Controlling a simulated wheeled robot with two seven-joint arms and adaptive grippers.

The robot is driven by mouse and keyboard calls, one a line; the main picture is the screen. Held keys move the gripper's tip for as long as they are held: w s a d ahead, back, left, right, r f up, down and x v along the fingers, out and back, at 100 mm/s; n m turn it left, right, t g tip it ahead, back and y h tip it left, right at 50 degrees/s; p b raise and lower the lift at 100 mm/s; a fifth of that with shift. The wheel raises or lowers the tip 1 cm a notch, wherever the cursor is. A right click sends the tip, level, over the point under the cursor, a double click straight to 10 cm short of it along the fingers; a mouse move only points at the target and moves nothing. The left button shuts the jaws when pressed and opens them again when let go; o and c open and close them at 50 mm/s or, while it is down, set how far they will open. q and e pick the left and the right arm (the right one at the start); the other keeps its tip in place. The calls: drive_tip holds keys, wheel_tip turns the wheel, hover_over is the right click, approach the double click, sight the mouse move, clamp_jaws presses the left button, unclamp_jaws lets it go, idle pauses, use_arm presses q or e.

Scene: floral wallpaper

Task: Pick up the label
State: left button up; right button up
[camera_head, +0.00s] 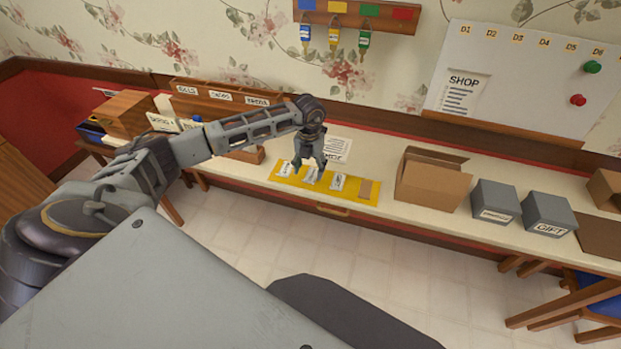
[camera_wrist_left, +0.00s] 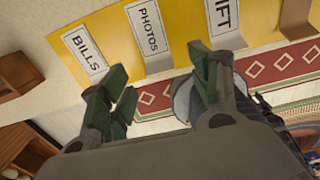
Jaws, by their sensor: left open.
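A yellow mat (camera_head: 352,196) lies on the counter with several white labels on it. In the left wrist view the mat (camera_wrist_left: 188,40) carries the BILLS label (camera_wrist_left: 85,48), the PHOTOS label (camera_wrist_left: 149,27) and a label reading "IFT", cut off by the frame edge (camera_wrist_left: 222,14). In the head view the labels are small: a left one (camera_head: 285,170), a middle one (camera_head: 311,177) and a right one (camera_head: 338,182). My left gripper (camera_head: 310,166) points down over the mat near the middle label. Its green fingers (camera_wrist_left: 155,88) are apart, with nothing between them. My right gripper is out of view.
A wooden sorter (camera_head: 220,97) stands behind my left arm. An open cardboard box (camera_head: 432,184) and two grey boxes (camera_head: 495,203) (camera_head: 549,214) stand right of the mat. A key rack (camera_head: 356,14) and a whiteboard (camera_head: 540,75) hang on the wall.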

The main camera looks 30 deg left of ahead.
sight(308, 178)
use_arm(q)
drive_tip(key=shift+s+a+f+p, duration=0.15)
drive_tip(key=shift+f+p, duration=0.1)
drive_tip(key=shift+f, duration=0.9)
drive_tip(key=shift+s+f+p, duration=0.1)
drive_tip(key=shift+f+p, duration=0.1)
drive_tip(key=shift+f, duration=1.25)
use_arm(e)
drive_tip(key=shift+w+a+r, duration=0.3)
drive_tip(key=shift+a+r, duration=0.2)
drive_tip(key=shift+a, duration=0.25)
use_arm(q)
drive_tip(key=c, duration=0.7)
drive_tip(key=shift+c, duration=0.6)
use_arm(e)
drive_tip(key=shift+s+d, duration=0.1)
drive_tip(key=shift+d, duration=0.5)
